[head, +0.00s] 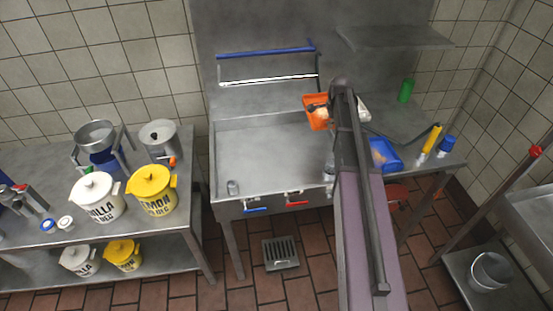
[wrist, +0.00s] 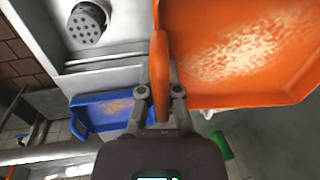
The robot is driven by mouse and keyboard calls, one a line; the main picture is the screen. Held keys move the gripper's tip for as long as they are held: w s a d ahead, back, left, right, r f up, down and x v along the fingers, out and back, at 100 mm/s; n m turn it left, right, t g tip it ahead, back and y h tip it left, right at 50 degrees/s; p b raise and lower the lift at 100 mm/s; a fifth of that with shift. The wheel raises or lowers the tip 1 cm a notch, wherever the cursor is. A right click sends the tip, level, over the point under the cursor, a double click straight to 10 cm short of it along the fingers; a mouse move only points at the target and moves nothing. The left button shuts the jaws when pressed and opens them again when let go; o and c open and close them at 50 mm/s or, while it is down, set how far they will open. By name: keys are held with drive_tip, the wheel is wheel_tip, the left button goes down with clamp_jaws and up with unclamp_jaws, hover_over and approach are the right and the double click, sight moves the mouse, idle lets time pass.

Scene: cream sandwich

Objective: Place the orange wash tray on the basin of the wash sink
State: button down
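The orange wash tray (head: 311,104) is at the back right of the wash sink's basin (head: 262,150) in the head view, tilted and partly hidden by my arm. A pale, worn patch shows on its inside. In the wrist view the tray (wrist: 250,82) fills the upper right. My gripper (wrist: 160,88) has its fingers on both sides of the tray's rim and looks shut on it. Part of the basin (wrist: 125,22) shows at the upper left there. I cannot tell whether the tray touches the sink.
A blue tray (head: 388,158) lies on the right counter, near yellow (head: 431,139) and blue-capped bottles and a green container (head: 406,90). A blue rail (head: 266,49) and a pale rail cross the back wall. Pots (head: 150,190) stand left. Most of the basin looks clear.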

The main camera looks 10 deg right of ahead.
drive_tip(key=s+a+f+g+b, duration=0.1)
drive_tip(key=a+f+b, duration=0.1)
drive_tip(key=a, duration=0.8)
drive_tip(key=s+a+f+g+b, duration=0.1)
drive_tip(key=s+a+f+b, duration=0.1)
drive_tip(key=a, duration=0.9)
drive_tip(key=shift+s+f+b, duration=0.3)
drive_tip(key=shift+f+b, duration=0.45)
drive_tip(key=shift+f, duration=0.35)
drive_tip(key=shift+f, duration=0.1)
wheel_tip(320, 180, down, 6)
drive_tip(key=b, duration=0.6)
drive_tip(key=shift+f+b, duration=1.9)
drive_tip(key=shift+b, duration=0.15)
drive_tip(key=shift+f, duration=0.15)
drive_tip(key=c, duration=1.2)
unclamp_jaws()
drive_tip(key=shift+c, duration=0.2)
drive_tip(key=o, duration=0.4)
